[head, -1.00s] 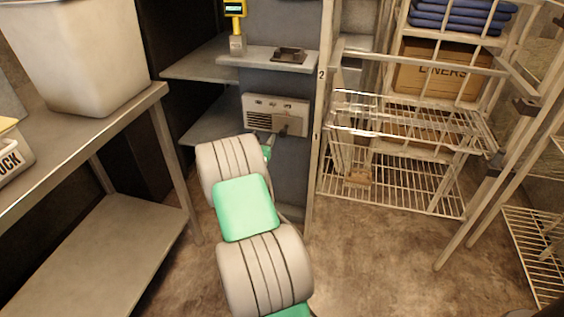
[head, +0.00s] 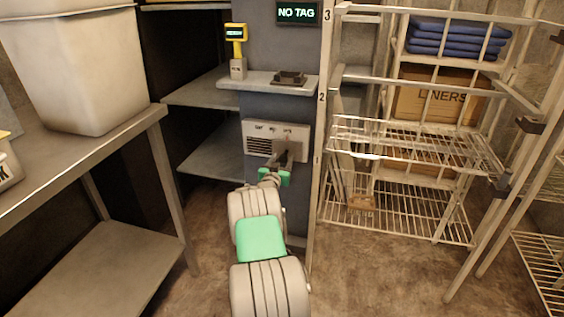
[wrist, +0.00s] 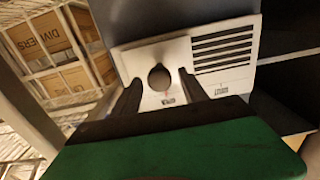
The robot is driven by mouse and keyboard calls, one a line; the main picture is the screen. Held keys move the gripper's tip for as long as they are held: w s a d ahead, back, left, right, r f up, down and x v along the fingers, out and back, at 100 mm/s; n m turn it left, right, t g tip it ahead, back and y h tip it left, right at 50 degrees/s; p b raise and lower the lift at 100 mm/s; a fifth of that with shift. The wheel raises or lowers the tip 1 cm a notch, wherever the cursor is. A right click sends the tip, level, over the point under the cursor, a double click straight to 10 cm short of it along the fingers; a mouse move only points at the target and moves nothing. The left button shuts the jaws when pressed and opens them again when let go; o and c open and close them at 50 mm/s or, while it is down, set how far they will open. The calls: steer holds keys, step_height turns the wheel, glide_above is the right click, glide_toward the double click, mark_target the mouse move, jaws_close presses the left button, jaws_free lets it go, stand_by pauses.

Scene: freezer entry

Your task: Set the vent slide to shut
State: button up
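The vent panel (head: 262,140) is a pale plate with dark slats on its left and small labels along its top, on the grey column. In the wrist view the panel (wrist: 207,35) appears turned, with its slats at right and labels too small to read surely. A dark rounded knob (wrist: 159,77) sits on its plain part. My gripper (wrist: 158,88) is open, with one dark finger on each side of the knob in that view; I cannot tell whether either touches it. In the head view my gripper (head: 287,155) is in front of the panel's right part and hides it.
A small shelf (head: 260,84) with a yellow device (head: 236,45) juts out above the panel. A white rack post (head: 323,130) stands close to its right, with wire shelves (head: 410,140) beyond. A steel table (head: 90,160) stands at left.

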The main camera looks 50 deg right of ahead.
jaws_close()
stand_by(0.3)
stand_by(0.9)
